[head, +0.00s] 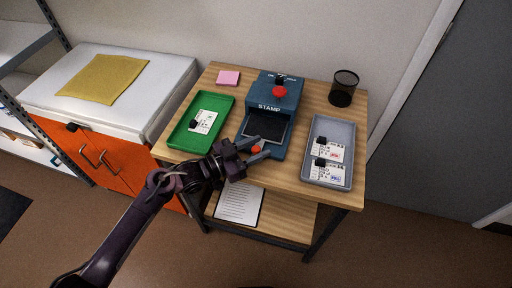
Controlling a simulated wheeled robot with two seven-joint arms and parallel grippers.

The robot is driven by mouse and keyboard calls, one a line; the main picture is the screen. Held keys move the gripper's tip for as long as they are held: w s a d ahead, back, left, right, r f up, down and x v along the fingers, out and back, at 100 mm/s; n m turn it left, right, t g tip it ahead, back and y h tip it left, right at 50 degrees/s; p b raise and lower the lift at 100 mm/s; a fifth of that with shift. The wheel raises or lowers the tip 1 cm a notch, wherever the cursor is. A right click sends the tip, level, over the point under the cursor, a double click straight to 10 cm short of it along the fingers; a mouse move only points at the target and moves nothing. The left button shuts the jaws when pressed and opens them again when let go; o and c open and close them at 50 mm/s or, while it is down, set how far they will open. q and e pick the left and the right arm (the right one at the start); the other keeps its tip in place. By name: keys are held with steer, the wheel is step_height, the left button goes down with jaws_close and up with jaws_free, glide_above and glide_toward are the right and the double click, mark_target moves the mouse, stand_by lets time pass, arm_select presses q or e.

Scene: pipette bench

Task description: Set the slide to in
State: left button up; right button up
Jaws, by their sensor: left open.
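An orange-red knob (256,149) is at the slide's front. My left gripper (261,147) is open, its fingers on either side of this knob as seen from here. I cannot tell whether they touch it. My right gripper is not in view.
A green tray (226,110) with a card is on the left and a grey tray (318,125) with two cards on the right. A pink note pad (228,78) and a black mesh cup (343,88) stand at the back. Paper (239,204) lies on the lower shelf.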

arm_select(q)
steer(key=b+v, duration=0.1)
steer(key=v, duration=0.6)
steer(key=shift+s+a, duration=0.15)
steer(key=shift+a, duration=0.15)
